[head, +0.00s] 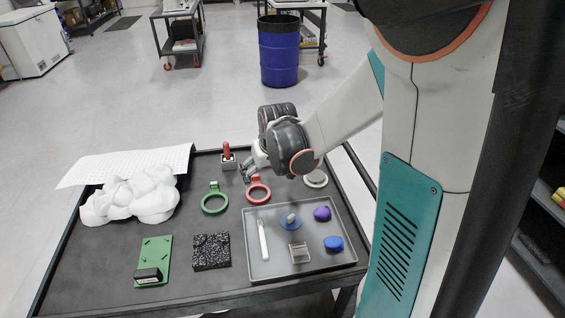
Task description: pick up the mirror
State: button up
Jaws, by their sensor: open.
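No thing in the head view is plainly a mirror. The likeliest is a pale round disc (315,179) lying on the dark table to the right of my gripper, partly near my wrist.
A green ring (215,203), a red-handled grey block (228,157), a black speckled block (211,252) and a green plate (153,262) lie around. The grey tray (262,272) holds several small items. White lumpy objects (130,198) fill the left side.

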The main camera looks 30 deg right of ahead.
aim_at(317, 177)
jog(key=z, duration=0.9)
